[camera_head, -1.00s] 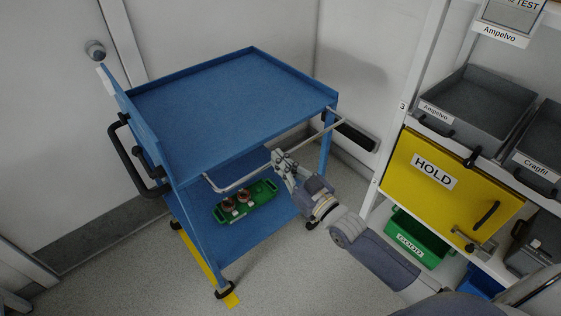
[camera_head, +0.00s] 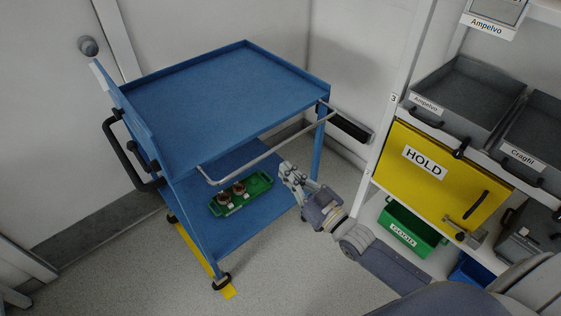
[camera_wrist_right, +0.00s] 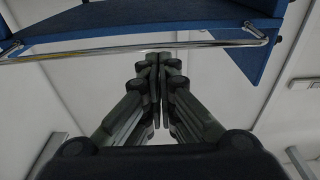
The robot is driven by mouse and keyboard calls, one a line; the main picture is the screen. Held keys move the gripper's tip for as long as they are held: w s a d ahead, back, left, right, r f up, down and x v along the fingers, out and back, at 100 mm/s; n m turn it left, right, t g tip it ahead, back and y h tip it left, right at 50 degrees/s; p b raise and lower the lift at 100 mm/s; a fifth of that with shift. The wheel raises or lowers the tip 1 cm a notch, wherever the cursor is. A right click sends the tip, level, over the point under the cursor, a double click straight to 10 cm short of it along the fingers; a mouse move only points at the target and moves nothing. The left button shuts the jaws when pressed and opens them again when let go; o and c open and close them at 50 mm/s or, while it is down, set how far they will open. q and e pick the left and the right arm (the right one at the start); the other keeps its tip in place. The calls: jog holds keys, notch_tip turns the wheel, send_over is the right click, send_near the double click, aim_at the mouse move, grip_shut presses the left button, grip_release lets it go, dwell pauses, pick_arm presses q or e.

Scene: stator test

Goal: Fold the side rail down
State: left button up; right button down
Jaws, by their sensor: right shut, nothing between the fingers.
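The side rail (camera_head: 268,155) is a thin chrome bar on the near side of the blue trolley (camera_head: 222,92). It stands out from the edge of the top tray, with its long bar apart from the tray. In the right wrist view the rail (camera_wrist_right: 205,44) crosses just beyond my fingertips. My right gripper (camera_head: 285,169) is shut and empty, just below the middle of the rail; it also shows in the wrist view (camera_wrist_right: 158,62). I cannot tell whether it touches the rail. My left gripper is not in view.
The lower shelf holds a green tray (camera_head: 258,186) with copper-coloured parts. A rack with a yellow HOLD panel (camera_head: 418,178), grey bins (camera_head: 468,98) and a green bin (camera_head: 412,232) stands at right. Walls close off the back. Open floor (camera_head: 300,275) lies in front.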

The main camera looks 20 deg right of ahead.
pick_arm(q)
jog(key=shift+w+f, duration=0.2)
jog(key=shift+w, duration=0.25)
pick_arm(e)
jog(key=shift+s+d+f, duration=0.2)
jog(key=shift+s+f, duration=0.3)
jog(key=shift+s, duration=0.25)
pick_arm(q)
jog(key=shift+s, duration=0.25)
